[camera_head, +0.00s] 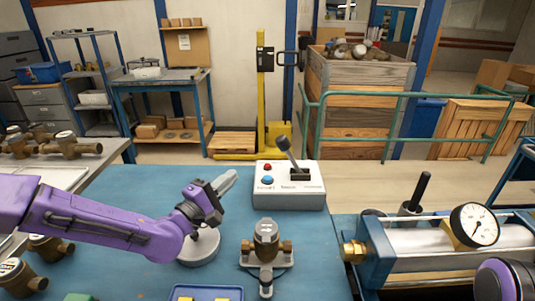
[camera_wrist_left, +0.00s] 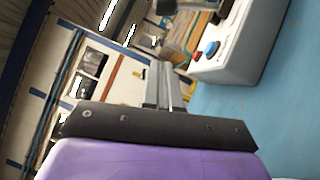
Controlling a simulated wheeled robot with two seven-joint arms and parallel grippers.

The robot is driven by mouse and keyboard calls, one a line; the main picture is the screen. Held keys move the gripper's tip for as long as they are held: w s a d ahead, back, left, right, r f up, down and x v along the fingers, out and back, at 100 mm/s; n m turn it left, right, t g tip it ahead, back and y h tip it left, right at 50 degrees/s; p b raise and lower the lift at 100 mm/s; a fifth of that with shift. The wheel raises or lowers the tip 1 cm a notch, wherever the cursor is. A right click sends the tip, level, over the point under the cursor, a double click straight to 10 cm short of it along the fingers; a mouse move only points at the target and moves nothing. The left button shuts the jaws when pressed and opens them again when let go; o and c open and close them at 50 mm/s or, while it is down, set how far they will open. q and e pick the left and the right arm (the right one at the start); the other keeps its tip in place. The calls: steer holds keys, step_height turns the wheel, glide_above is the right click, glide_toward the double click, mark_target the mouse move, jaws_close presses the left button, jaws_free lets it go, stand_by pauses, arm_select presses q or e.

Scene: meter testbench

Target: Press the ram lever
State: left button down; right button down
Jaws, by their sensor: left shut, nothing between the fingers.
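A white control box (camera_head: 289,190) stands on the blue bench top, with a black lever (camera_head: 290,156) tilted up and left from its slot. A red button and a blue button sit on the box's left side. My left gripper (camera_head: 231,178) is shut and empty, left of the box and apart from it, its fingers pointing toward the box side. In the left wrist view my closed fingers (camera_wrist_left: 164,90) point forward, and the box (camera_wrist_left: 243,48) is to their right. There the lever is mostly cut off by the top edge. My right gripper is not in view.
A brass meter (camera_head: 265,240) on a grey stand is in front of the box. A round grey base (camera_head: 199,247) lies under my left wrist. A cylinder rig with a gauge (camera_head: 474,225) and an upright black handle (camera_head: 420,191) is on the right. A blue tray (camera_head: 207,291) is at the front.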

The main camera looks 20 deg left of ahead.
mark_target(290, 157)
arm_select(q)
steer(key=shift+w+r, duration=0.1)
steer(key=p+x, duration=0.2)
steer(key=x, duration=0.8)
steer(key=shift+d, duration=0.1)
steer(key=d, duration=0.1)
steer(key=w+d+p, duration=0.1)
steer(key=d+r, duration=0.1)
steer(key=shift+w+d+p, duration=0.25)
steer(key=shift+p, duration=0.05)
steer(key=shift+a, duration=0.15)
